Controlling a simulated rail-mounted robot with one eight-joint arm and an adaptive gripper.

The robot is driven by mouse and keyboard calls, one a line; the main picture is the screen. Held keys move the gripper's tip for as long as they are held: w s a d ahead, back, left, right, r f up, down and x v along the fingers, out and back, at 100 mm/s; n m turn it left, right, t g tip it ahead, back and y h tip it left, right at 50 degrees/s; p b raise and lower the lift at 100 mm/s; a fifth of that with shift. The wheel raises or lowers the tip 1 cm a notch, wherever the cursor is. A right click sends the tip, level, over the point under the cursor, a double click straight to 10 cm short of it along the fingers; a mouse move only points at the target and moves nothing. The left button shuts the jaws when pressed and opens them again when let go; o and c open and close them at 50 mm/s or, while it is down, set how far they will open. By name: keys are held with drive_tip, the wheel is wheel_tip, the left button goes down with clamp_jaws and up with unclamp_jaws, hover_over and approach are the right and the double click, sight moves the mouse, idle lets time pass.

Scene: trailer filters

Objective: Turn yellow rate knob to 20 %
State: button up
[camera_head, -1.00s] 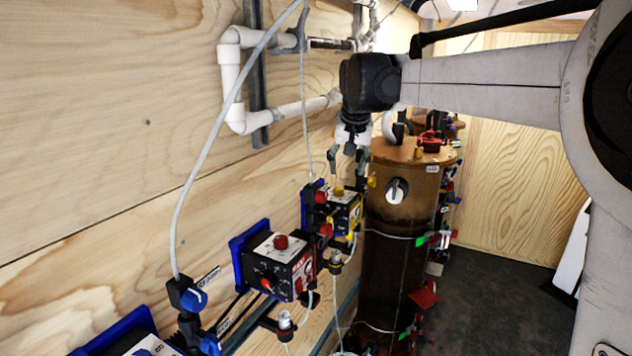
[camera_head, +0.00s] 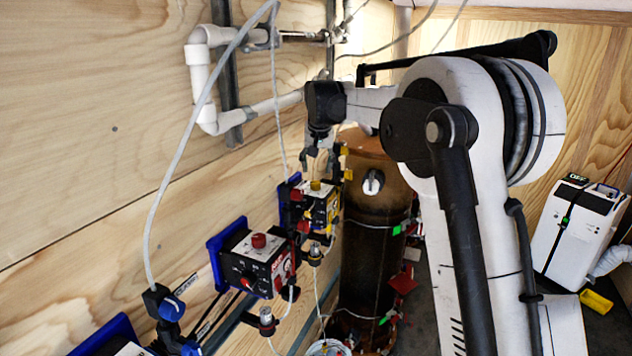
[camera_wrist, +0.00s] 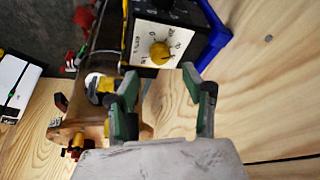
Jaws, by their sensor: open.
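The yellow rate knob (camera_wrist: 160,52) sits on the white dial face (camera_wrist: 148,33) of a black and yellow pump box in the wrist view. Its exact setting is too small to read. In the head view the knob (camera_head: 315,185) is on top of the box (camera_head: 322,208), by the plywood wall. My gripper (camera_wrist: 160,76) is open and empty, with its two green and grey fingers spread. In the wrist view the knob shows just beyond the fingertips, between them, with no visible contact. In the head view my gripper (camera_head: 319,163) hangs just above the knob.
A similar box with a red knob (camera_head: 259,241) is nearer on the wall. A brown cylindrical tank (camera_head: 371,240) stands right behind the yellow box. White pipe (camera_head: 200,85) and thin tubing run along the wall. A white machine (camera_head: 577,225) stands at the far right.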

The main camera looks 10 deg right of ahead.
sight(317, 182)
drive_tip(key=x, duration=0.7)
drive_tip(key=shift+f+p, duration=0.15)
drive_tip(key=shift+p, duration=0.15)
clamp_jaws()
drive_tip(key=shift+d+n, duration=0.1)
drive_tip(key=shift+n, duration=0.2)
drive_tip(key=n+y+b, duration=0.1)
drive_tip(key=n, duration=0.3)
drive_tip(key=shift+d+y+b, duration=0.15)
drive_tip(key=shift+y+b, duration=0.15)
drive_tip(key=shift+y, duration=0.1)
drive_tip(key=n+y, duration=0.1)
drive_tip(key=n, duration=0.1)
drive_tip(key=n+g, duration=0.1)
drive_tip(key=n, duration=0.2)
drive_tip(key=shift+w+y, duration=0.15)
drive_tip(key=shift+y, duration=0.25)
